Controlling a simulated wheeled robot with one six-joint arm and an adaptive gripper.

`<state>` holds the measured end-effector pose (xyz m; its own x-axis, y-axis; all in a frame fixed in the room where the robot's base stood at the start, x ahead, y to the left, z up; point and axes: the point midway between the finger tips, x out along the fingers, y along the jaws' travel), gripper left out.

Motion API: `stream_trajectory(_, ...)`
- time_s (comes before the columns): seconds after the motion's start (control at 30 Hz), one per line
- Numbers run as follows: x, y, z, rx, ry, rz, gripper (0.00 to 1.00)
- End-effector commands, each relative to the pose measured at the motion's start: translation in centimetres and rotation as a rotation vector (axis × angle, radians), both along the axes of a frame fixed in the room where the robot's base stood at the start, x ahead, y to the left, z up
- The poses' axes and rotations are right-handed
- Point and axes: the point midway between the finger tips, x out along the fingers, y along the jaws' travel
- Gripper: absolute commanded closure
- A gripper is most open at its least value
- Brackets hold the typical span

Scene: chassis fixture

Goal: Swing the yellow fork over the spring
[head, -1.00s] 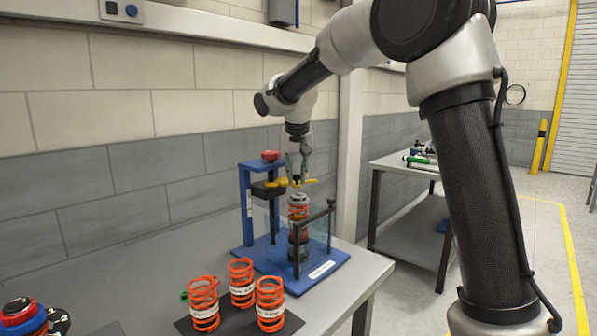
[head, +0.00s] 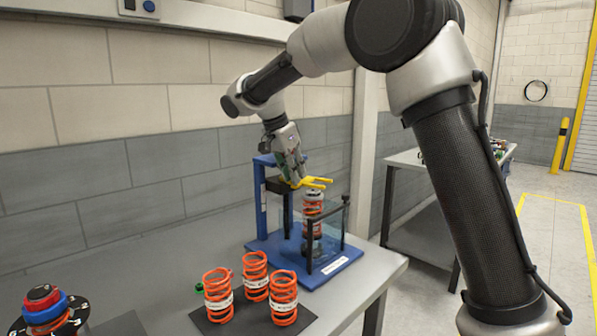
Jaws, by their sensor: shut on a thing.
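The yellow fork (head: 317,182) sits on the blue press fixture, its two prongs pointing right. In the picture the prongs lie just above the top of the orange spring (head: 313,208), which stands upright in the fixture on a dark damper body. Whether they are fully over it in depth is hard to tell. My gripper (head: 294,179) reaches down at a tilt and is shut on the fork near its left end. The fingers hide part of the fork and its mount.
The blue fixture base (head: 348,258) has clear guard panels and a dark post (head: 345,215) around the spring. Several orange springs (head: 218,295) stand on a dark mat in front. A stacked red and blue part (head: 43,305) is at lower left.

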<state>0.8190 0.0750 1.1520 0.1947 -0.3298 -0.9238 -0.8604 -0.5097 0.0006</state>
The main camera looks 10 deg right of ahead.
Motion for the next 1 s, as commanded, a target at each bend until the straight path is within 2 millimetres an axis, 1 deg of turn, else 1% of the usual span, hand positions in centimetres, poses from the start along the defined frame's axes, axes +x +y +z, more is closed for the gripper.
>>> stream_trajectory(0.3,0.05,0.64,0.11,0.000,-0.003,-0.075,1.00)
stream_trajectory(0.73,0.06,0.67,0.11,0.001,-0.003,-0.081,1.00)
stream_trajectory(0.77,0.06,0.67,0.11,0.001,-0.003,-0.081,0.73)
stream_trajectory(0.8,0.05,0.66,0.11,0.001,-0.003,-0.081,0.70)
stream_trajectory(1.0,0.01,0.67,0.07,0.001,-0.002,-0.081,0.70)
